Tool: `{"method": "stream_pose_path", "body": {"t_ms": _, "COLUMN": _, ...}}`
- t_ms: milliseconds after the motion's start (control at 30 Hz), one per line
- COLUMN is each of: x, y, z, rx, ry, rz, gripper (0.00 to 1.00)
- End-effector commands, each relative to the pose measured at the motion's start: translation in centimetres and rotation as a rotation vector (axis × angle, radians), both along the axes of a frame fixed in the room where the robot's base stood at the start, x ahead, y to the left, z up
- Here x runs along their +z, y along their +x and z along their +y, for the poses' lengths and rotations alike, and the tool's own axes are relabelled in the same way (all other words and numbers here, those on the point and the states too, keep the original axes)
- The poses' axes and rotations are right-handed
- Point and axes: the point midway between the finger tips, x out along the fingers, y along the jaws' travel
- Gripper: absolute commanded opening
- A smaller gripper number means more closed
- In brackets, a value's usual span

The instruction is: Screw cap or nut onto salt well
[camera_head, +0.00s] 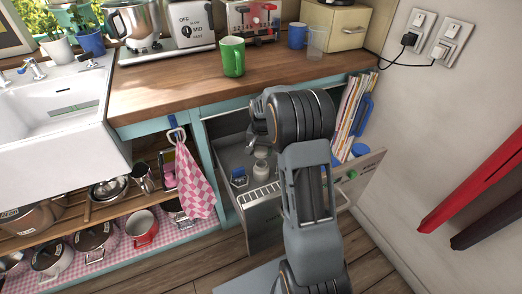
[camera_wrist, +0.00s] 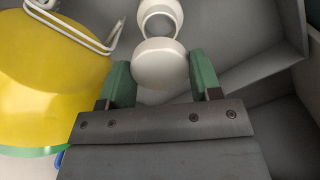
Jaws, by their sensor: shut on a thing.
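My gripper (camera_wrist: 158,68) has green fingers on either side of a white round cap (camera_wrist: 158,60) and is shut on it. Just beyond the cap in the wrist view is the white salt well (camera_wrist: 174,14), with a round opening. The cap's far edge overlaps the well's near part in this view; I cannot tell whether they touch. In the head view the white well (camera_head: 260,170) stands in the open grey drawer, with the pale cap (camera_head: 262,152) just above it. My arm hides most of the gripper there.
A small blue-and-white item (camera_head: 238,177) and a white wire rack (camera_head: 259,196) are in the drawer (camera_head: 232,152). A large yellow round thing (camera_wrist: 45,80) fills the wrist view's left. Upright books (camera_head: 352,108) stand at the drawer's right. The wooden counter (camera_head: 185,90) overhangs behind.

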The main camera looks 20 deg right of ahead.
Motion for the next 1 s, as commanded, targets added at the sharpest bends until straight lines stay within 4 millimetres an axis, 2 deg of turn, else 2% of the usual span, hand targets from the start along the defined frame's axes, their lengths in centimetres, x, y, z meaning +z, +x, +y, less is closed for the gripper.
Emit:
{"method": "stream_pose_path", "body": {"t_ms": 200, "x": 0.2, "y": -0.1, "z": 0.1, "rx": -0.025, "ry": 0.000, "rz": 0.000, "gripper": 0.30}}
{"method": "stream_pose_path", "body": {"t_ms": 667, "x": -4.2, "y": -0.1, "z": 0.1, "rx": -0.027, "ry": 0.000, "rz": 0.000, "gripper": 0.30}}
{"method": "stream_pose_path", "body": {"t_ms": 767, "x": -3.8, "y": -0.1, "z": 0.1, "rx": -0.027, "ry": -0.001, "rz": -0.002, "gripper": 0.30}}
{"method": "stream_pose_path", "body": {"t_ms": 1000, "x": -4.5, "y": -0.1, "z": 0.1, "rx": -0.027, "ry": -0.001, "rz": -0.001, "gripper": 0.30}}
